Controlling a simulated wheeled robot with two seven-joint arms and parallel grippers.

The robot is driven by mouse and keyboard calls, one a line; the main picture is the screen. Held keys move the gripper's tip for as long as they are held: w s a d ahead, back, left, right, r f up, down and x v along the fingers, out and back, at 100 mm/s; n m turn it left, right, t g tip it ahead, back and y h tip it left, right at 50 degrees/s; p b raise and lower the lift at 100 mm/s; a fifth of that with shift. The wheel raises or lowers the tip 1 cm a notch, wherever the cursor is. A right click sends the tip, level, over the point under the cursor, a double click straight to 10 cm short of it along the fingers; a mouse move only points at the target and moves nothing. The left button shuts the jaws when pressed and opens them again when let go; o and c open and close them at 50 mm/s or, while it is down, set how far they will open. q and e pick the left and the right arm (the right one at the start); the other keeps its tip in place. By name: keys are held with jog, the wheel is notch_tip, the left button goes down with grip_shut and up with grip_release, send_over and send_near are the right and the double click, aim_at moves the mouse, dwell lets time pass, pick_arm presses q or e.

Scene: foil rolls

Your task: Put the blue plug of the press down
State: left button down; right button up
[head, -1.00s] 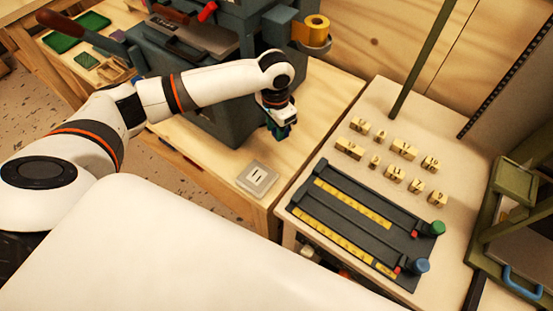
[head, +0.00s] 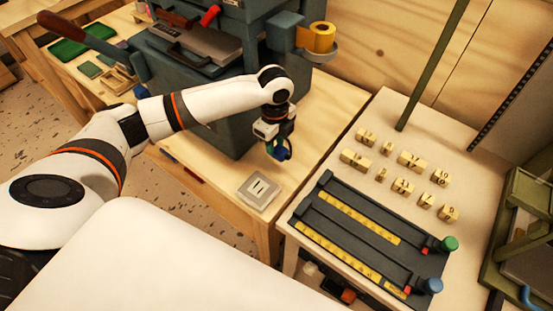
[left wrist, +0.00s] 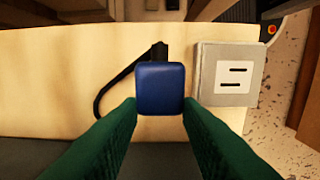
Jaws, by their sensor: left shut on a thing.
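My left gripper (head: 279,150) has green fingers and is over the front part of the wooden bench, beside the press (head: 215,110). It is shut on the blue plug (left wrist: 160,88), which sits between the fingertips in the left wrist view. A dark cable (left wrist: 112,88) runs from behind the plug and curves to the left. I cannot tell whether the plug touches the bench. A pale square socket plate with two dark slots (head: 259,190) lies on the bench near the gripper; it also shows right of the plug in the left wrist view (left wrist: 205,75). My right gripper is out of view.
A light table (head: 465,110) on the right bears several numbered wooden blocks (head: 410,160) and a dark rack (head: 330,197) with green and blue knobs. A yellow roll (head: 323,36) is on the press. Bare bench lies around the socket plate.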

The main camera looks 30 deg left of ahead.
aim_at(275, 155)
pick_arm(q)
notch_tip(275, 155, down, 3)
jog(key=shift+r, duration=0.15)
notch_tip(275, 155, down, 3)
jog(key=shift+f, duration=0.1)
jog(key=shift+f, duration=0.25)
jog(key=shift+f, duration=0.35)
jog(key=c, duration=1)
grip_release()
jog(key=shift+c, duration=0.2)
